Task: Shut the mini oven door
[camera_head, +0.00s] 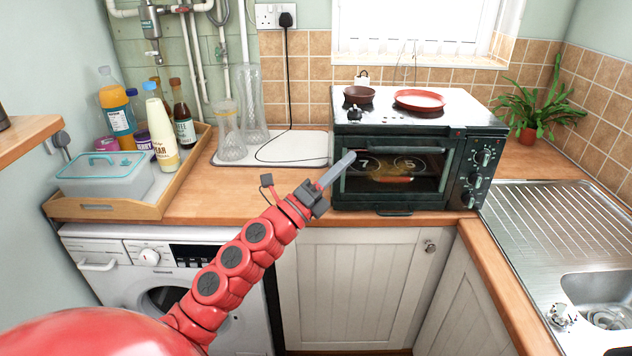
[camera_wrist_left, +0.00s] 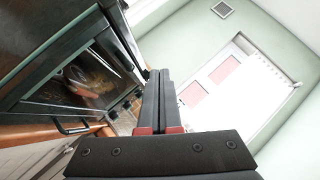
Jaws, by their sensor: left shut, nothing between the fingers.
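The mini oven (camera_head: 458,158) is a dark box with a white top, standing on the wooden worktop. Its glass door (camera_head: 425,170) stands upright at or very near the oven front; I cannot tell whether a small gap remains. Two rings marked with numbers and a reddish shape show through the glass. My left gripper (camera_head: 346,160) is shut and empty, its tips in front of the door's upper left corner in the head view. In the left wrist view the shut fingers (camera_wrist_left: 158,80) point up beside the oven door (camera_wrist_left: 85,85); contact is not clear. My right gripper is not in view.
A brown bowl (camera_head: 359,94) and a red plate (camera_head: 420,100) sit on the oven top. Knobs (camera_head: 482,158) line its right side. A steel sink (camera_head: 560,240) lies to the right. A glass vase (camera_head: 251,105) and a wooden tray (camera_head: 110,207) with bottles stand left.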

